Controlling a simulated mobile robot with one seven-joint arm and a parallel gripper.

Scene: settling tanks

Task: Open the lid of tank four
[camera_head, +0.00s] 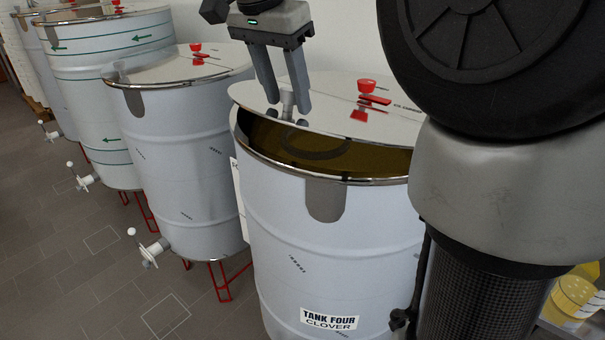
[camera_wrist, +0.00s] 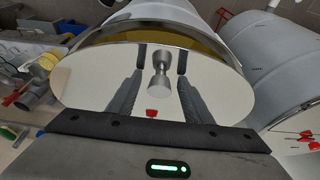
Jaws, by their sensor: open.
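Tank four (camera_head: 335,245) is a tall pale steel drum with a "TANK FOUR CLOVER" label (camera_head: 328,319) low on its front. Its shiny lid (camera_head: 335,108) is tilted, its front edge raised off the rim, and amber contents (camera_head: 350,158) show through the gap. The lid also fills the middle of the wrist view (camera_wrist: 85,82). My gripper (camera_head: 288,106) is at the lid's front left, with its fingers open on either side of the metal knob (camera_wrist: 158,74). I cannot tell whether either finger touches the knob. A red fitting (camera_head: 367,88) sits on the lid.
A similar closed tank (camera_head: 185,150) stands to the left, with more tanks beyond it. White taps (camera_head: 150,252) stick out low near the tiled floor. A yellow tub (camera_head: 574,297) is at lower right. My arm covers the right side of tank four.

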